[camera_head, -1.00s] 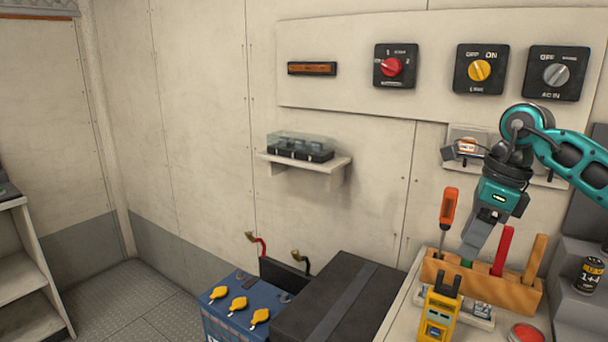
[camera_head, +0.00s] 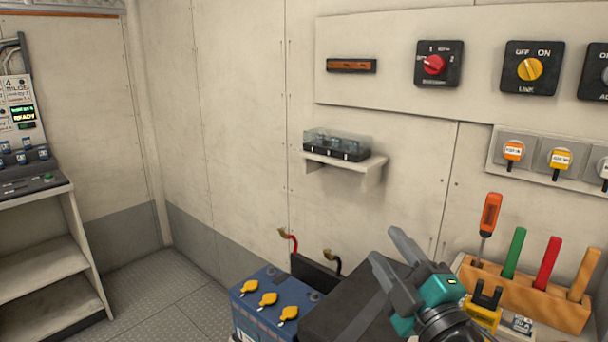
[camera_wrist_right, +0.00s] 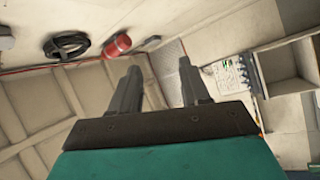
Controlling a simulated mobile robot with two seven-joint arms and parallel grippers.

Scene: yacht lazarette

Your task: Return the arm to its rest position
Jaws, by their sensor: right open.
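My right gripper (camera_head: 390,264) is at the lower right of the head view, in front of the dark box beside the battery. Its two grey fingers are spread apart and point up and to the left, with nothing between them. In the right wrist view the same open fingers (camera_wrist_right: 158,85) show an empty gap, with wall and floor beyond. My left gripper is in neither view.
A blue battery (camera_head: 275,300) with yellow caps stands left of the dark box (camera_head: 345,300). A wooden tool rack (camera_head: 530,300) holds a screwdriver and other handled tools at right. A wall shelf (camera_head: 345,161) carries a clear-lidded case. Floor at left is clear.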

